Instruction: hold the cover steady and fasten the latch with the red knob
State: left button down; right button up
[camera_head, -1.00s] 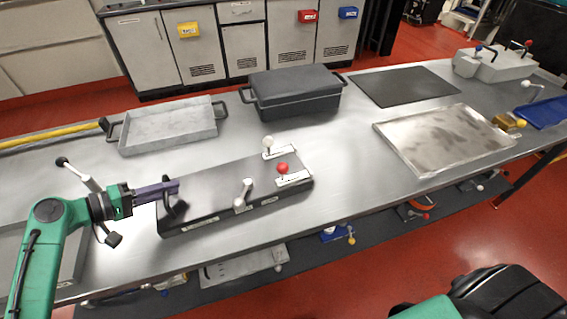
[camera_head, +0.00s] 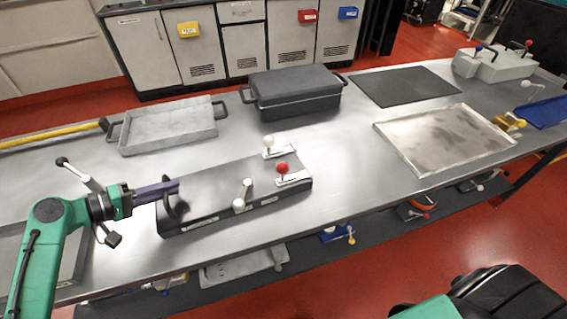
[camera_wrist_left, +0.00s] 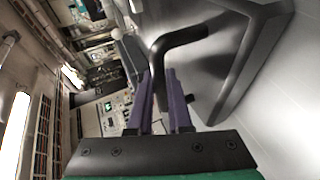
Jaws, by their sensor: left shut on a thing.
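The cover (camera_head: 215,185) is a long dark grey lid lying on the bench, its long front side toward me. The latch with the red knob (camera_head: 282,168) is at its right end, on a pale plate. My left gripper (camera_head: 172,187), with purple fingers, is at the black handle on the cover's left end. In the left wrist view the fingers (camera_wrist_left: 162,105) are shut on the black bent handle (camera_wrist_left: 180,38); the exact contact is partly hidden. My right gripper is not in view.
Two white-knobbed latches sit on the cover, one at the back (camera_head: 268,141) and one at the front (camera_head: 240,203). Behind are a grey tray (camera_head: 170,145) and a lidded dark box (camera_head: 295,95). A shallow metal tray (camera_head: 425,172) lies to the right, with bare bench between.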

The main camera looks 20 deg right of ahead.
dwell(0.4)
pick_arm(q)
jog(key=shift+w+r, duration=0.1)
jog(key=shift+r, duration=0.15)
jog(key=shift+f, duration=0.15)
jog(key=shift+f, duration=0.15)
